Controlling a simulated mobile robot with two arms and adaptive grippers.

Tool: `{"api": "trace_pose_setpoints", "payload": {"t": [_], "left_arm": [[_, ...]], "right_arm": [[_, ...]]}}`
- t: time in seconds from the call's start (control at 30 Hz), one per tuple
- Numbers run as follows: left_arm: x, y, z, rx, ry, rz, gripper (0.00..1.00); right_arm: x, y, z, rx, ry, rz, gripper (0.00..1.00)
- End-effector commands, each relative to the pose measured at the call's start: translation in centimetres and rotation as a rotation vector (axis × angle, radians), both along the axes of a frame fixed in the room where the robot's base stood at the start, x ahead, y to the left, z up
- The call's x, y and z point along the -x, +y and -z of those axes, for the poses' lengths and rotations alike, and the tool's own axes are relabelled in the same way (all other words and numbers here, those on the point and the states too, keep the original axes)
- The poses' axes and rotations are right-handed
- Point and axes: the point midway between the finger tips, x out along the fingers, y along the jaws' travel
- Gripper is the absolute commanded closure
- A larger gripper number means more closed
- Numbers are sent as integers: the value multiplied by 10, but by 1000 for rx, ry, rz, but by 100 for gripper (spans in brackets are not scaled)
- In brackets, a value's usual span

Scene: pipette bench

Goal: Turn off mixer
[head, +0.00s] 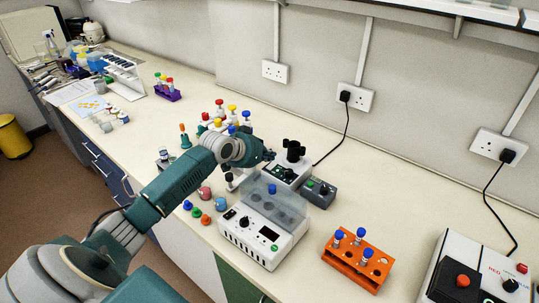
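A small white device with a black cupped top (292,152), which looks like the mixer, stands near the wall in the middle of the bench. It has a dark front panel, and a cable runs from it up to a wall socket. A dark grey box (318,193) with a green button sits right beside it. My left gripper (266,156) is just left of the mixer's top; its fingers are small and dark, and I cannot tell whether they are open or touching it. My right gripper is out of view.
A white centrifuge-like device (262,236) with a clear lid stands in front of the mixer. An orange rack (357,261) with blue-capped tubes is to its right. Coloured caps and tubes crowd the bench by my arm.

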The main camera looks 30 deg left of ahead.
Motion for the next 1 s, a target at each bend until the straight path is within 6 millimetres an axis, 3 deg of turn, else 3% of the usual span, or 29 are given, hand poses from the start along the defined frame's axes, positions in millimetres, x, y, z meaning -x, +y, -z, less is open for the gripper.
{"api": "trace_pose_setpoints", "payload": {"t": [0.2, 1.0], "left_arm": [[-2, 0, 14, 1, -2, -1, 100], [-12, -2, 24, 2, -2, 2, 100]], "right_arm": [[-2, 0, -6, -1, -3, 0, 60], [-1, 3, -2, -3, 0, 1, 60]]}}
